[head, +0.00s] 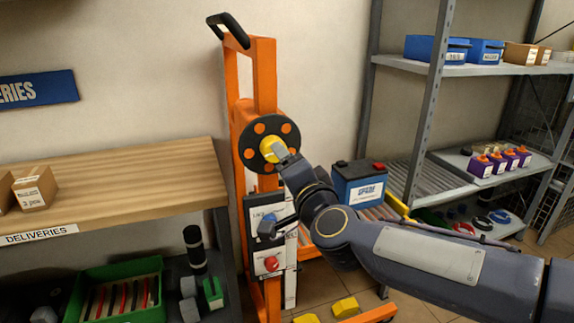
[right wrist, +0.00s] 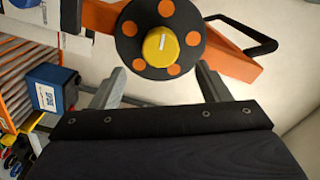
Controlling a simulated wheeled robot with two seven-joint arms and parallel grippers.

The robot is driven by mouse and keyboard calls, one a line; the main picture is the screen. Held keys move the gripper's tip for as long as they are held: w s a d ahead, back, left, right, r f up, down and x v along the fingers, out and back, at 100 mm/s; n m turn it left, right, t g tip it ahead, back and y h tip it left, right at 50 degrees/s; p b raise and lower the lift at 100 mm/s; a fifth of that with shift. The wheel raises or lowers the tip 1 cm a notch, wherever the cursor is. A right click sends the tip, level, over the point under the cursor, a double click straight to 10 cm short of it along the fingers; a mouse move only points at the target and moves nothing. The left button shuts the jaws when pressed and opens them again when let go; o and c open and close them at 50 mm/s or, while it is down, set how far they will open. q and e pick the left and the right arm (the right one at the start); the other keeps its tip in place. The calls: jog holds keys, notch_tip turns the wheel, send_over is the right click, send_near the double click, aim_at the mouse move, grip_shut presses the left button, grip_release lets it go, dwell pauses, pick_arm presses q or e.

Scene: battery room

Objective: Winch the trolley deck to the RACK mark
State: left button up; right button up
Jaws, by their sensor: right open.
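The orange trolley (head: 265,70) stands upright by the wall, with a black handle at its top. Its black winch disc (head: 258,130) has orange spots and a yellow hub knob (head: 268,148) with a pale line. In the right wrist view the yellow knob (right wrist: 160,45) lies ahead of my right gripper (right wrist: 160,72), whose fingers are open and spread to either side, with nothing held. Whether they touch the disc is unclear. In the head view my right gripper (head: 280,152) partly covers the knob. The RACK mark is not readable. My left gripper is out of view.
A panel (head: 258,209) with a blue-grey lever and red button (head: 271,263) is below the disc. A blue battery (head: 359,185) sits on rollers behind my right arm. A wooden bench (head: 120,180) is left; grey shelving (head: 410,110) is right.

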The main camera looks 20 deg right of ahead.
aim_at(276, 162)
jog(key=w+n+p, duration=0.2)
jog(key=w+n, duration=0.2)
jog(key=n, duration=0.1)
jog(key=w+n+p, duration=0.3)
jog(key=w+n, duration=0.1)
jog(key=n, duration=0.1)
jog(key=shift+a+r+p, duration=0.1)
jog(key=shift+a+p, duration=0.1)
jog(key=shift+p, duration=0.15)
jog(key=c, duration=0.9)
jog(key=shift+f+m+b, duration=0.25)
jog(key=shift+m+b, duration=0.75)
jog(key=shift+b, duration=0.05)
jog(key=shift+c, duration=0.4)
jog(key=shift+r+m+b, duration=0.2)
jog(key=shift+m+b, duration=0.1)
jog(key=shift+m, duration=0.5)
